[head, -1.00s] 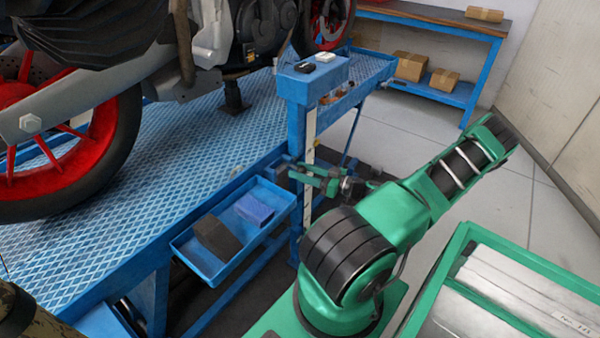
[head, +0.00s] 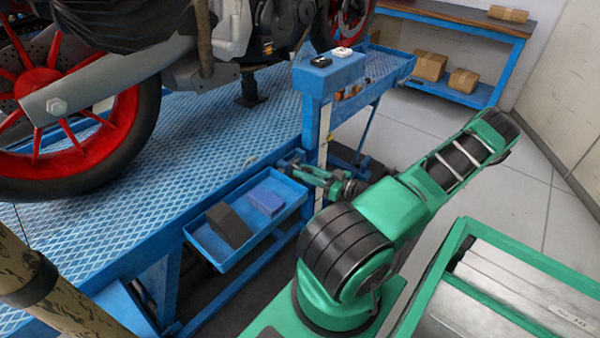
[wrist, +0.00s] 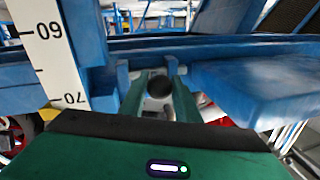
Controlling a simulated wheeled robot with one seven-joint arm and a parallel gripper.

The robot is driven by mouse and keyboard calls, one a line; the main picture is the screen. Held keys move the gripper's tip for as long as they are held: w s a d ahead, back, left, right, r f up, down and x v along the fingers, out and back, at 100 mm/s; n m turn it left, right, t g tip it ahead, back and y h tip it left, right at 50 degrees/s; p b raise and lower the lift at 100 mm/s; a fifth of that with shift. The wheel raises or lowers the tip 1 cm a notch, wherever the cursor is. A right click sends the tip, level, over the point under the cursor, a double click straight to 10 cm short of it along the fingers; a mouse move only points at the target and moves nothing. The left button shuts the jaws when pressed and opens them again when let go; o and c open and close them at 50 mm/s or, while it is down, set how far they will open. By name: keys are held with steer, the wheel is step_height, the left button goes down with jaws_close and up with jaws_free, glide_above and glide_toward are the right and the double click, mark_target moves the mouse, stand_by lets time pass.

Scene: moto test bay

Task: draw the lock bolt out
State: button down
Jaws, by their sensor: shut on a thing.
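The lock bolt shows in the wrist view as a dark round end (wrist: 159,87) between my two green fingers. My gripper (wrist: 160,95) is shut on it, with a finger on each side. The bolt's shank is hidden behind its end, so I cannot tell how far it sits in the blue frame. In the head view my gripper (head: 292,166) is at the blue lift post (head: 313,115), just above the side tray's far right corner. The bolt is too small to make out there.
A blue side tray (head: 218,262) holds a dark block (head: 228,225) and a blue box (head: 265,200). A white scale strip (wrist: 48,45) runs beside the bolt. A motorcycle stands on the blue lift deck (head: 200,150). A green-edged cabinet (head: 520,285) is at right; floor beyond is clear.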

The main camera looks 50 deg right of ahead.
steer(key=shift+a, duration=0.3)
steer(key=c, duration=1.4)
jaws_free()
steer(key=shift+a, duration=0.1)
steer(key=shift+o, duration=0.2)
steer(key=shift+s+d, duration=0.35)
steer(key=shift+s, duration=0.15)
steer(key=s+d, duration=0.1)
steer(key=s, duration=0.8)
steer(key=shift+s+d, duration=0.25)
steer(key=shift+d, duration=0.15)
steer(key=shift+s, duration=0.1)
